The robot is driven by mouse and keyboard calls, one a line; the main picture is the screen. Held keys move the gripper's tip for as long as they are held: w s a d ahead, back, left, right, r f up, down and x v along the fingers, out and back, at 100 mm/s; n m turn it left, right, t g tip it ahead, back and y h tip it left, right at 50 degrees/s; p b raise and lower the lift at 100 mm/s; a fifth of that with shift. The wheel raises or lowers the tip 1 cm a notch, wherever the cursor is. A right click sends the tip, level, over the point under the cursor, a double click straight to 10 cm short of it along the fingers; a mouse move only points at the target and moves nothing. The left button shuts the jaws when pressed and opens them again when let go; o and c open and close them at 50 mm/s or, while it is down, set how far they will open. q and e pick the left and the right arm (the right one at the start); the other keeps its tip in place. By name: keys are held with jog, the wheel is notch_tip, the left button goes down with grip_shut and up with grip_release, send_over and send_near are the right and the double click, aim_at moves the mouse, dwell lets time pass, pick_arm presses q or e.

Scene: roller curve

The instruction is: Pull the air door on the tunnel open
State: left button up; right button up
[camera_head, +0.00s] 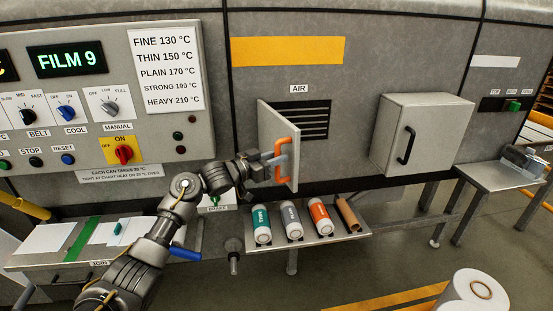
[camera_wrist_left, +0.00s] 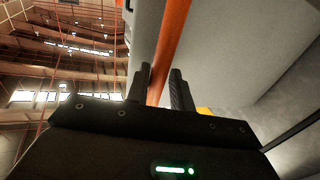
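The air door (camera_head: 270,137) is a light grey panel under the "AIR" label, standing swung out from the tunnel wall. A dark slotted vent (camera_head: 312,120) shows beside it. The door carries an orange handle (camera_head: 283,148). My left gripper (camera_head: 281,161) is at this handle. In the left wrist view the orange handle (camera_wrist_left: 170,45) runs between the two dark fingers (camera_wrist_left: 161,88), which sit close on either side of it. My right gripper is not in view.
A grey box with a black handle (camera_head: 438,112) juts from the wall at right. Below the door, a shelf (camera_head: 330,237) holds several rolls. The control panel (camera_head: 60,100) is at left, and a side table (camera_head: 490,176) stands at right.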

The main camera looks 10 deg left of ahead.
pick_arm(q)
jog(key=b+v, duration=0.3)
jog(key=v, duration=0.8)
